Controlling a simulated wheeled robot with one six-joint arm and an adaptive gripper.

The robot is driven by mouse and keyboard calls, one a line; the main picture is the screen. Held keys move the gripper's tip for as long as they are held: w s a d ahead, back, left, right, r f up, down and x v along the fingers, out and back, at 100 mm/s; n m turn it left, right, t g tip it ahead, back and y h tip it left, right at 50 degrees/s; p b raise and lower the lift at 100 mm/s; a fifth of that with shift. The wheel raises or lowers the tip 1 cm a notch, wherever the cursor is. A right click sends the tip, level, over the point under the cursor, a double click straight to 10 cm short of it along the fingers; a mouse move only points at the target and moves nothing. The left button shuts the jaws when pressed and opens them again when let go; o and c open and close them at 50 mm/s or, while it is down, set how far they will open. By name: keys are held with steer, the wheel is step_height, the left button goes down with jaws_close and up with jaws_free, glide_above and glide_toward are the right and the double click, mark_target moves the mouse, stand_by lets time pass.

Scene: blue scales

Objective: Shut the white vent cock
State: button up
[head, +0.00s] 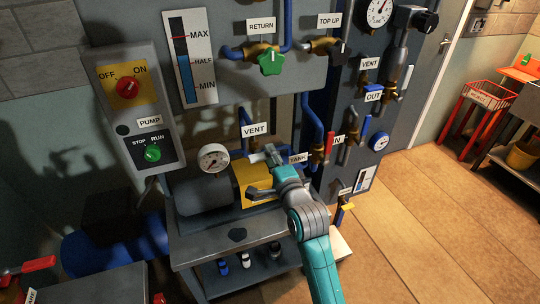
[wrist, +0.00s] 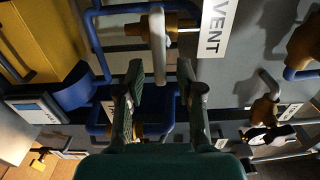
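The white vent cock has a pale lever (wrist: 158,42) on a brass body (wrist: 184,24), beside the VENT label (wrist: 214,28) in the wrist view. The lever runs down the picture, and its end lies between my gripper's (wrist: 160,76) fingertips. The fingers are apart, one on each side of the lever, with gaps showing; I cannot tell whether either touches it. In the head view my gripper (head: 264,174) is in front of the pump, below the VENT label (head: 255,130), and largely hides the cock.
The yellow part of the pump (head: 256,181) and a pressure gauge (head: 213,158) are close by. The TANK label (head: 298,158) and a red-handled IN cock (head: 329,146) stand to the right. Blue pipes run around the cock. Open floor (head: 430,220) lies at right.

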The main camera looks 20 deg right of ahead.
steer(key=s, duration=1.1)
steer(key=shift+s+f, duration=0.1)
steer(key=s+a+f+n+g, duration=0.1)
steer(key=s+f+n, duration=0.3)
steer(key=s+f, duration=0.45)
steer(key=s+a+f+n+g, duration=0.1)
steer(key=s+f+n, duration=0.4)
steer(key=s, duration=0.7)
steer(key=s+n+g, duration=0.1)
steer(key=s+n, duration=0.8)
steer(key=s, duration=1.1)
steer(key=shift+s+a+r, duration=0.2)
steer(key=shift+s+a, duration=0.05)
steer(key=shift+a, duration=0.15)
